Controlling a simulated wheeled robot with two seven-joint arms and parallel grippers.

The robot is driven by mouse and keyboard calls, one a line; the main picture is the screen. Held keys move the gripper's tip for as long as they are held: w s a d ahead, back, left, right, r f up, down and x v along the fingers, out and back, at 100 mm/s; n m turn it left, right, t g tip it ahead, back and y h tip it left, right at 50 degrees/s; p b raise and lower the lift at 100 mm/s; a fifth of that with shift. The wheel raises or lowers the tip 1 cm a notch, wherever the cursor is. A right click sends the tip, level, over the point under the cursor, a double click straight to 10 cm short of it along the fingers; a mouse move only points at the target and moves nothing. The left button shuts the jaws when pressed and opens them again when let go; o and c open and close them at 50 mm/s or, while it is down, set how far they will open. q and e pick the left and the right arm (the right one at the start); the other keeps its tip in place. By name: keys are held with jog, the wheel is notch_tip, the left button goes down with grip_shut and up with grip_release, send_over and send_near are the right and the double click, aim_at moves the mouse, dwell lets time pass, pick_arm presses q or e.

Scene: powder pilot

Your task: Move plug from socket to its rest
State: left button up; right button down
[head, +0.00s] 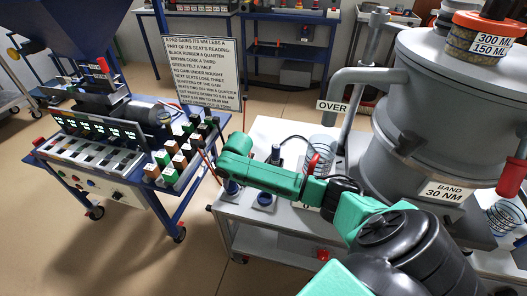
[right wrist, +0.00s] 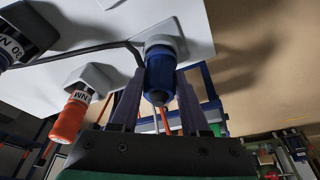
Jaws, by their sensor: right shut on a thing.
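The blue plug (right wrist: 160,76) is between the two fingers of my right gripper (right wrist: 158,88) in the right wrist view. My right gripper is shut on it. The plug's far end meets a pale square socket (right wrist: 163,35) on the white surface; I cannot tell whether it is fully seated. In the head view my green right arm reaches left across the cart, with its gripper (head: 231,180) low over the cart's left corner; its fingertips are hard to make out. Another blue fitting (head: 264,199) stands on the cart to the right. My left gripper is not in view.
An orange-ended fitting (right wrist: 70,116) and a dark labelled one (right wrist: 22,42) are left of the plug. A blue bench (head: 150,190) with several small blocks stands left. Floor lies between.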

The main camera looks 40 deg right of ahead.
jog(key=shift+f, duration=0.55)
jog(key=shift+c, duration=1.6)
grip_release()
jog(key=shift+c, duration=0.2)
jog(key=shift+c, duration=1.2)
notch_tip(320, 180, up, 7)
jog(key=p, duration=0.8)
jog(key=shift+r, duration=0.1)
